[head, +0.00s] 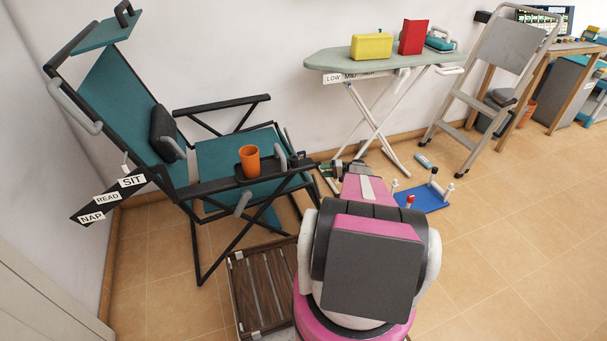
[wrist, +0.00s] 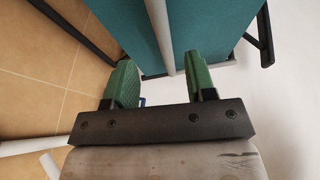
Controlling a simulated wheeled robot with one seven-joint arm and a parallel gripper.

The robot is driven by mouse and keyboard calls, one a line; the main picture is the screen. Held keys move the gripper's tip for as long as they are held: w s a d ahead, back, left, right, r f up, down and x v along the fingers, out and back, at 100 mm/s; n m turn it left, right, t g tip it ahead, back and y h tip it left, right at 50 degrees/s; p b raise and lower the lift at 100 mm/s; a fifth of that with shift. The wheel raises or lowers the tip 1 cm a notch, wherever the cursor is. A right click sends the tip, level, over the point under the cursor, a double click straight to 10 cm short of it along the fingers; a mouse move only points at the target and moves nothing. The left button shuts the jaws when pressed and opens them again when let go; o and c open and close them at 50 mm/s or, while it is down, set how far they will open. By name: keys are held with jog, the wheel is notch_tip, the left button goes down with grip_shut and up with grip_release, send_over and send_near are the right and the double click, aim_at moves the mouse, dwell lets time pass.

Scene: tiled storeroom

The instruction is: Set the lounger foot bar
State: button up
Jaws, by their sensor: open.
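The lounger (head: 235,160) stands at the left in the head view, with teal fabric, a dark frame and a dark cushion (head: 165,133). SIT, READ and NAP labels (head: 107,199) mark a bar at its rear left. A grey bar (head: 283,160) shows at its foot end. My gripper (head: 330,174) is just right of that end, partly hidden by my arm. In the wrist view my gripper (wrist: 162,80) is open, with green fingers apart. A pale grey bar (wrist: 162,35) runs over teal fabric (wrist: 205,25) toward the gap between them; I cannot tell whether it touches.
An orange cup (head: 250,161) stands on the lounger's near armrest. A slatted wooden platform (head: 262,290) lies on the floor in front. An ironing board (head: 385,60) and a step ladder (head: 500,75) stand along the wall. A blue board with pegs (head: 424,198) lies right of my arm.

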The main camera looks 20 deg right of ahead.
jog(key=x, duration=0.9)
jog(key=shift+w+a+f, duration=0.1)
jog(key=shift+a, duration=0.15)
jog(key=shift+c, duration=0.4)
grip_shut()
jog(key=shift+f, duration=0.1)
